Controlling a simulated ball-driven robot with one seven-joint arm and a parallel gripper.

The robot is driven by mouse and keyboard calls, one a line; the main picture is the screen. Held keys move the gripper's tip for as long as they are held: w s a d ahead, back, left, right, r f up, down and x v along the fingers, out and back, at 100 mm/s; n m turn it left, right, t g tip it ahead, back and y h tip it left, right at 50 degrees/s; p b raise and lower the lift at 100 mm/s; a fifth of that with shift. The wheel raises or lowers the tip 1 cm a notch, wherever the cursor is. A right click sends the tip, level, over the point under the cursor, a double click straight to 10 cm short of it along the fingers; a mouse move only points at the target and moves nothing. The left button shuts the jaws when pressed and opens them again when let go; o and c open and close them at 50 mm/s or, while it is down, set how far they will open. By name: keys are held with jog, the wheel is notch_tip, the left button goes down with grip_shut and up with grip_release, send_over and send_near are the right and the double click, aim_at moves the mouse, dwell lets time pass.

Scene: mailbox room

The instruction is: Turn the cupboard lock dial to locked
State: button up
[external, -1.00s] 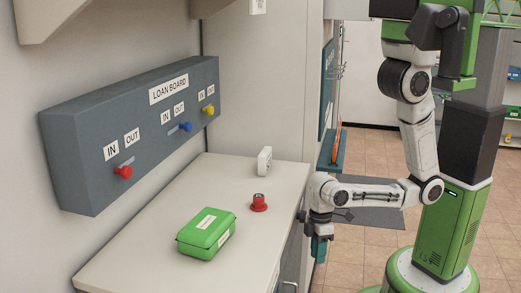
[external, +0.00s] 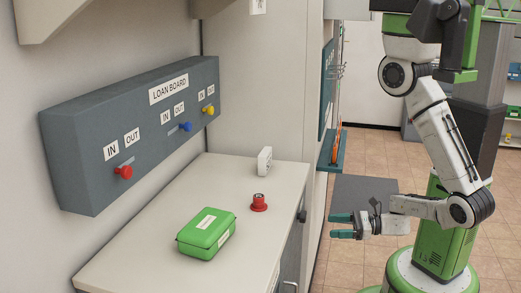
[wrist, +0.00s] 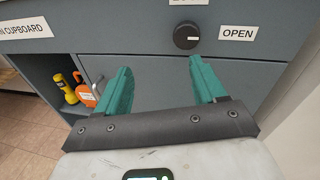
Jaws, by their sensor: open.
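The black lock dial (wrist: 187,36) sits on the grey cupboard front, in the upper middle of the wrist view. A white mark shows on its face, pointing toward the right, where the OPEN label (wrist: 238,34) is. The label above the dial is cut off by the picture edge. My gripper (wrist: 160,77) is open and empty, its two teal fingers pointing at the cupboard front, with the dial beyond and apart from them. In the external view my gripper (external: 341,226) is level, pointing left at the counter's front side. The dial's face is hidden there.
A cupboard label (wrist: 20,29) is at upper left. An open compartment at left holds a yellow bottle (wrist: 66,88) and an orange item (wrist: 86,95). The counter (external: 130,262) carries a green box (external: 207,233) and a red knob (external: 259,203).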

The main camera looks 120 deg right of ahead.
aim_at(302, 217)
jog(key=w+d+m+g+h+p, duration=0.1)
jog(key=w+d+m+h+p, duration=0.1)
jog(key=w+d, duration=0.3)
jog(key=d+m, duration=0.1)
jog(key=d, duration=0.2)
jog(key=shift+d+r+h, duration=0.2)
jog(key=shift+r+h, duration=0.2)
jog(key=c, duration=1)
jog(key=shift+c, duration=0.2)
